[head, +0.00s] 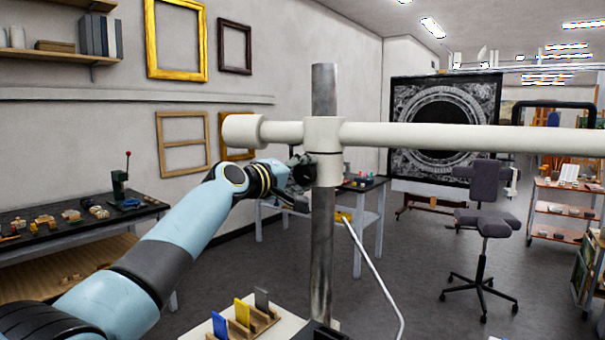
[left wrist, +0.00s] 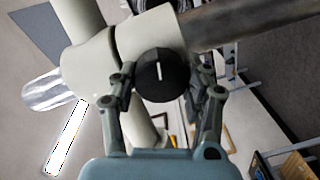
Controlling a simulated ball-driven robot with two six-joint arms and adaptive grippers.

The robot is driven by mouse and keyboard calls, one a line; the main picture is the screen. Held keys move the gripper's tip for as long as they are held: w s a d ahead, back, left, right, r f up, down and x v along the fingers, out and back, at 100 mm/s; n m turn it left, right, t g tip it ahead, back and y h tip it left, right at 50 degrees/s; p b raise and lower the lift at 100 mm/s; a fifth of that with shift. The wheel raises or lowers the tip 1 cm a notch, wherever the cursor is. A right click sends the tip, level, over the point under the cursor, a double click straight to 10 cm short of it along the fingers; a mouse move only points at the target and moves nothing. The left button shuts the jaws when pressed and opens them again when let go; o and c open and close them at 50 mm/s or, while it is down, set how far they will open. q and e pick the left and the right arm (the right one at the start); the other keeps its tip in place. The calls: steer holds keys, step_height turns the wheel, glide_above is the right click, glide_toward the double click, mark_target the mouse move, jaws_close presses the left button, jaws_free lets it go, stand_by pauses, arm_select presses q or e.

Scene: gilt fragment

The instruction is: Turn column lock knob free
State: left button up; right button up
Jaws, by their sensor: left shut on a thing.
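The column lock knob (left wrist: 160,75) is a black round knob with a white line mark, on the side of a cream clamp collar. In the left wrist view my left gripper (left wrist: 162,92) has a finger on each side of the knob and is shut on it. In the head view the cream collar (head: 323,140) sits on a grey metal column (head: 323,235) and carries a cream horizontal arm (head: 470,138). My left gripper (head: 300,178) reaches the collar's left side there, and the knob is mostly hidden. My right gripper is not in view.
A small rack with coloured cards (head: 243,313) stands low in front of the column. A dark-topped bench (head: 75,235) with tools is at left. An office chair (head: 484,225) and a shelf cart (head: 562,208) stand at right. Open floor lies between.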

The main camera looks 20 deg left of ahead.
arm_select(q)
steer(key=o, duration=1.2)
steer(key=shift+a, duration=0.1)
steer(key=shift+c, duration=0.2)
steer(key=v, duration=1.2)
steer(key=shift+f, duration=0.1)
